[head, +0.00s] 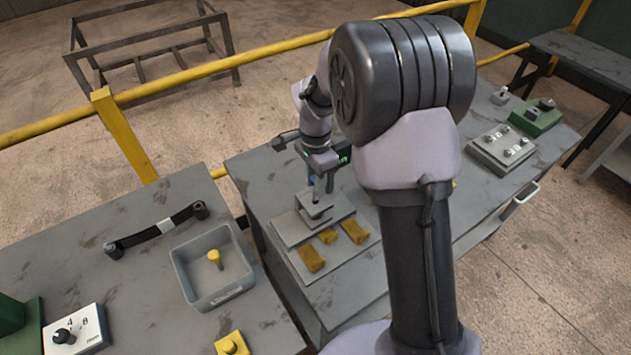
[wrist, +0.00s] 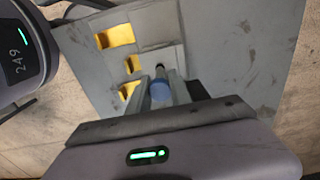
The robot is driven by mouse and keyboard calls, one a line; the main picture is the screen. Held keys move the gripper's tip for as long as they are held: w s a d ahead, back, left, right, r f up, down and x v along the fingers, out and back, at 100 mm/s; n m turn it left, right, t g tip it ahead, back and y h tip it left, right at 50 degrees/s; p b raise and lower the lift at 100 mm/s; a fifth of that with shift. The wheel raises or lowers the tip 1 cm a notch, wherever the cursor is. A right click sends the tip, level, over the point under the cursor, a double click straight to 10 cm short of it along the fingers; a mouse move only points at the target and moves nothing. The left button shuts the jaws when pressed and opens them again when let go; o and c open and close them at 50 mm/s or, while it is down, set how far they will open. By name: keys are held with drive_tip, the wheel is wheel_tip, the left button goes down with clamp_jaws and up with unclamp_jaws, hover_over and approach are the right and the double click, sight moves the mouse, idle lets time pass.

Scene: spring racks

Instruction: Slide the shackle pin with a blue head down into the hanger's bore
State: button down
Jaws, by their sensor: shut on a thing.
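The shackle pin's blue head (wrist: 160,90) shows between my two fingers in the wrist view, with a short dark part beyond it. My gripper (head: 318,182) is shut on the pin, above the hanger (head: 313,208). The hanger is a grey block on a grey plate on the right-hand bench, and it also shows in the wrist view (wrist: 160,54). The pin looks roughly upright in the head view, but it is small there. The bore and the pin's lower end are hard to make out, so I cannot tell whether the tip is in the bore.
Yellow blocks (head: 311,260) lie on the plate around the hanger. A grey bin (head: 186,277) on the left bench holds a yellow-headed piece (head: 214,258). A dark leaf spring (head: 155,232) lies behind it. A grey knobbed block (head: 503,148) stands at the right.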

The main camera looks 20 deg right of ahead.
sight(315, 199)
drive_tip(key=shift+f+b, duration=1.8)
drive_tip(key=shift+f, duration=0.35)
drive_tip(key=c, duration=0.6)
unclamp_jaws()
wheel_tip(315, 199, up, 7)
drive_tip(key=p, duration=0.5)
drive_tip(key=shift+r, duration=0.1)
